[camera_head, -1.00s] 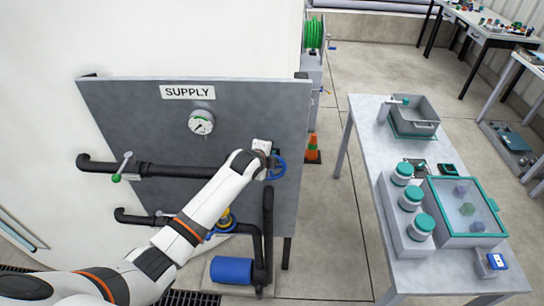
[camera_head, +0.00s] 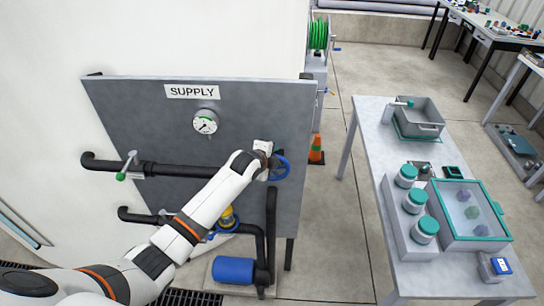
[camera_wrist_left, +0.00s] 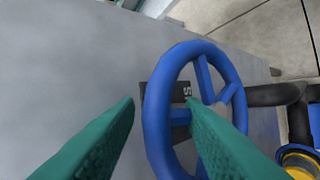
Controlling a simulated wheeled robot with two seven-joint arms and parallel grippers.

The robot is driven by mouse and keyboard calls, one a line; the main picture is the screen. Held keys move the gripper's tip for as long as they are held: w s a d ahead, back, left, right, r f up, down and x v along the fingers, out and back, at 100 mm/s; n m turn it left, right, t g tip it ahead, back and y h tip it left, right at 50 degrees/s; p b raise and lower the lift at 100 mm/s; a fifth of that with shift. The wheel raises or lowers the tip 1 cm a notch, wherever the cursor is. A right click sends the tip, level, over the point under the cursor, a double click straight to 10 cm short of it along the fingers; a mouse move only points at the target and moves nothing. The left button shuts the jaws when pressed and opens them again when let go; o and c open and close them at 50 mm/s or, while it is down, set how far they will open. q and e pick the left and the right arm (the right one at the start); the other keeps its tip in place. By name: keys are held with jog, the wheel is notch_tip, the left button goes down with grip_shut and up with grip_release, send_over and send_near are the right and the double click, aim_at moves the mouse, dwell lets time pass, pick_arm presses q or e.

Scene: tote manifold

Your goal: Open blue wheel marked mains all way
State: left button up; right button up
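The blue wheel (camera_head: 282,168) is mounted at the right side of the grey supply panel (camera_head: 140,110). It fills the middle of the left wrist view (camera_wrist_left: 152,118), with a dark label plate behind it on which only a letter like "S" shows. My left gripper (camera_wrist_left: 163,103) is at the wheel with its two teal fingers apart. The left side of the rim lies between the fingertips; one finger is outside the rim and the other overlaps the wheel's inside. I cannot tell whether either finger touches it. My right gripper is not in view.
The panel carries a gauge (camera_head: 205,122), black pipes, a green-tipped lever (camera_head: 122,176) and a yellow fitting (camera_head: 228,217). A blue motor-like cylinder (camera_head: 233,270) sits below. An orange cone (camera_head: 316,150) stands behind the panel's right edge. A table (camera_head: 375,150) with containers stands right, across open floor.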

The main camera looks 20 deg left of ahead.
pick_arm(q)
jog(key=b+v, duration=0.2)
jog(key=v, duration=1)
dwell(0.3)
